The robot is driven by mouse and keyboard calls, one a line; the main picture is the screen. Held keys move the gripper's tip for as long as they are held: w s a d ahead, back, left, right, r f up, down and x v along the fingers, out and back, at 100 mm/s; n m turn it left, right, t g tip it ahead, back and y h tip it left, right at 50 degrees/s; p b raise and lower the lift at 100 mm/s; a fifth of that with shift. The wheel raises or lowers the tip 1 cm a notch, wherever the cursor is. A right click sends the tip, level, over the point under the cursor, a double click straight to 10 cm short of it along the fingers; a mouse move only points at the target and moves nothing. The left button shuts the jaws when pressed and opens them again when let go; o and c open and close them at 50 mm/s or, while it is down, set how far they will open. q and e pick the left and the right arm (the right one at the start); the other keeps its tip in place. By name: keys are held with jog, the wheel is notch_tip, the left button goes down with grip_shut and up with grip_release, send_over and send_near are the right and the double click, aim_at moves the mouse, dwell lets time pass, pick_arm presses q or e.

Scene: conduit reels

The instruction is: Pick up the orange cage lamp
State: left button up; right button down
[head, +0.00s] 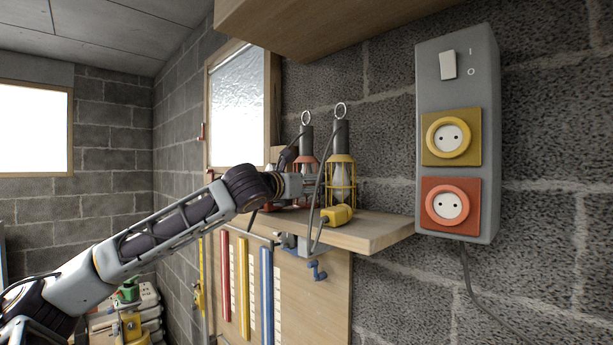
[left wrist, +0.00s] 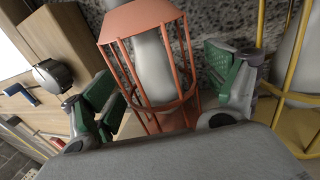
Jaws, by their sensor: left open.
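The orange cage lamp (head: 307,148) stands on the wooden shelf, partly hidden in the head view by my left gripper (head: 306,186). In the left wrist view the orange cage lamp (left wrist: 152,60) fills the middle, its bars around a pale bulb. My left gripper (left wrist: 165,98) is open there, with one green-padded finger on each side of the cage. A gap shows between the left finger and the bars; whether the right finger touches cannot be told. My right gripper is in neither view.
A yellow cage lamp (head: 342,173) stands close to the right on the shelf (head: 372,236), its yellow plug (head: 337,215) near the edge. A grey socket box (head: 430,92) hangs further right. A wooden cabinet (head: 300,22) overhangs above.

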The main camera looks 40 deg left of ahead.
aim_at(303, 144)
pick_arm(q)
jog(key=shift+c, duration=0.2)
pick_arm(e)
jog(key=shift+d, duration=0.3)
pick_arm(q)
jog(key=c, duration=1.2)
jog(key=shift+r, duration=0.15)
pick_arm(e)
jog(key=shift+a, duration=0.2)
